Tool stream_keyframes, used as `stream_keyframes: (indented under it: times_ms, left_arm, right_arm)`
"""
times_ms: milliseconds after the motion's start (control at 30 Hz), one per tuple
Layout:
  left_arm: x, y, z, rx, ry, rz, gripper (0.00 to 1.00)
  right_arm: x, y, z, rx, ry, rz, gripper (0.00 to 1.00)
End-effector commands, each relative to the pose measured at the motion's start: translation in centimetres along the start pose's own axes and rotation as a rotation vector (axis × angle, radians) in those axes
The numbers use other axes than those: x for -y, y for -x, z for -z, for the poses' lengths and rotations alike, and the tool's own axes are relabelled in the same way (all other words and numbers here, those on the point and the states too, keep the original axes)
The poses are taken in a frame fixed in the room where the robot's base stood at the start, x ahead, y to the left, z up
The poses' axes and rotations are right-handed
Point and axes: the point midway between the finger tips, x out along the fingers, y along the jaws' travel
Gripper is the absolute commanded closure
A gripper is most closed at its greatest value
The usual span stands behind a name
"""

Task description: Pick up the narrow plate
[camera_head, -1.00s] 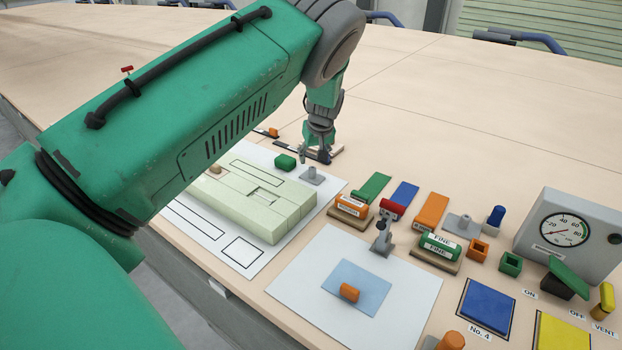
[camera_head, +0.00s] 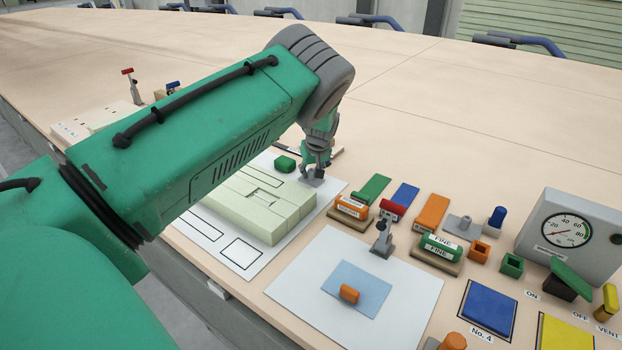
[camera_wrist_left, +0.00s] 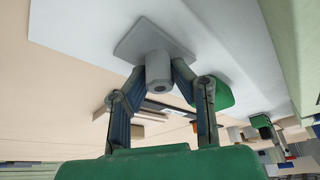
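A small grey plate with an upright round knob (camera_wrist_left: 158,72) is on the white sheet, and I take it for the narrow plate; it also shows in the head view (camera_head: 313,181). My left gripper (camera_head: 314,171) is right over it, pointing down. In the left wrist view its two fingers (camera_wrist_left: 159,76) stand one on each side of the knob, with the tips at or very near it. I cannot tell whether they press on it. My right gripper is not in view.
A green block (camera_head: 285,163) lies close beside the gripper. A pale green jointed block (camera_head: 262,205) lies on the white sheet under my arm. Coloured blocks, a small grey clamp-like stand (camera_head: 382,238) and a gauge box (camera_head: 567,240) crowd the right. The table behind is largely clear.

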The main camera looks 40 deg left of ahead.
Motion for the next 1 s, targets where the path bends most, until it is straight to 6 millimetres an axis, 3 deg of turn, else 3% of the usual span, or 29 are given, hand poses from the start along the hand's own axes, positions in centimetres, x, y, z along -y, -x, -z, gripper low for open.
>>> stream_keyframes:
  times_ms: [367, 467, 800, 1000]
  left_arm:
    - [0.0, 0.2, 0.3, 0.000, 0.001, -0.004, 1.00]
    - [0.0, 1.2, 0.8, 0.000, 0.002, -0.005, 1.00]
    - [-0.1, 7.6, 3.2, -0.002, 0.000, -0.004, 1.00]
    - [-0.1, 9.1, 3.9, -0.001, 0.000, -0.003, 1.00]
  right_arm:
    - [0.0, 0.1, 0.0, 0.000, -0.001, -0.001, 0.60]
    - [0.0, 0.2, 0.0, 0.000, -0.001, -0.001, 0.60]
    - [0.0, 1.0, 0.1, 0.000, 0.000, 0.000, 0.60]
    - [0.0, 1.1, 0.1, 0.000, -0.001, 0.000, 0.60]
